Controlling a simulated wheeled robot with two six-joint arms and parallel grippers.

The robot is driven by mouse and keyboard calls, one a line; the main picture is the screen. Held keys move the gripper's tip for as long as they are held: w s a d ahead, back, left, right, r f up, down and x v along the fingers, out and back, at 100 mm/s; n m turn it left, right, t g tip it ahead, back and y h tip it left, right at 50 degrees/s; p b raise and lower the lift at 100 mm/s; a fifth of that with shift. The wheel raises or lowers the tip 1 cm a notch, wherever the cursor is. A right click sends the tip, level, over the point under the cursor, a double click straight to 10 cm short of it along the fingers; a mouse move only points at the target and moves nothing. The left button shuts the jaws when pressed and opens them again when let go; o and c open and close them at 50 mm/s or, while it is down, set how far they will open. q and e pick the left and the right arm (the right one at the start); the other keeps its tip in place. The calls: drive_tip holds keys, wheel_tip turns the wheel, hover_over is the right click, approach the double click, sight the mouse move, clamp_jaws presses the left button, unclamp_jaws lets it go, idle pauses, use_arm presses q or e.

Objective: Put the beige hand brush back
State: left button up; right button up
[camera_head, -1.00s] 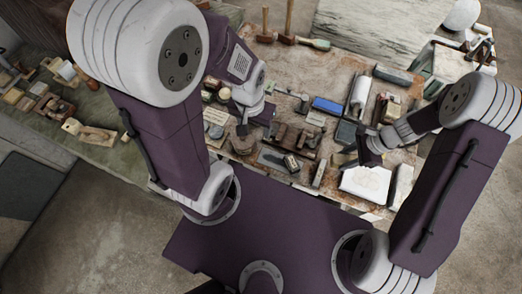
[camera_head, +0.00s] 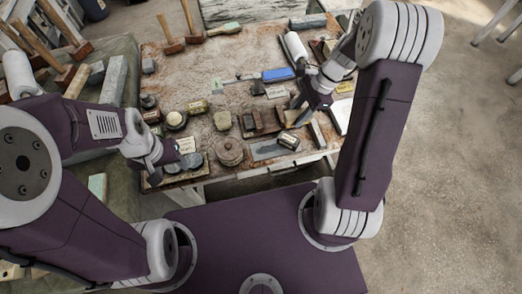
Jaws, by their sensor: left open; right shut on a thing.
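My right gripper (camera_head: 313,97) hangs over the right part of the workbench (camera_head: 215,65), close to a blue box. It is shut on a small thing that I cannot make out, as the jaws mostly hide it. I cannot pick out the beige hand brush for certain anywhere in this view. My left gripper (camera_head: 168,158) is open and empty, low over the front left corner of the bench, beside some round tins.
The blue box (camera_head: 278,75), a round brown pot (camera_head: 229,151), a dark wooden block (camera_head: 258,122) and a metal plate (camera_head: 268,149) crowd the bench. Mallets (camera_head: 170,36) stand at the back. Bare bench top shows at back left. Open floor lies right.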

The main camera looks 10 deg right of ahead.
drive_tip(key=a+f, duration=0.2)
drive_tip(key=a, duration=0.2)
drive_tip(key=s+a+f, duration=0.1)
drive_tip(key=a+f, duration=0.1)
drive_tip(key=a, duration=0.2)
drive_tip(key=s+a+f, duration=0.1)
drive_tip(key=a+f, duration=0.1)
drive_tip(key=a, duration=0.2)
drive_tip(key=shift+s+f+b, duration=0.1)
drive_tip(key=shift+f+b, duration=0.2)
drive_tip(key=shift+f, duration=0.1)
wheel_tip(320, 180, down, 4)
drive_tip(key=shift+d+r+b, duration=0.1)
drive_tip(key=shift+b, duration=0.45)
drive_tip(key=shift+f, duration=0.2)
drive_tip(key=o, duration=1.2)
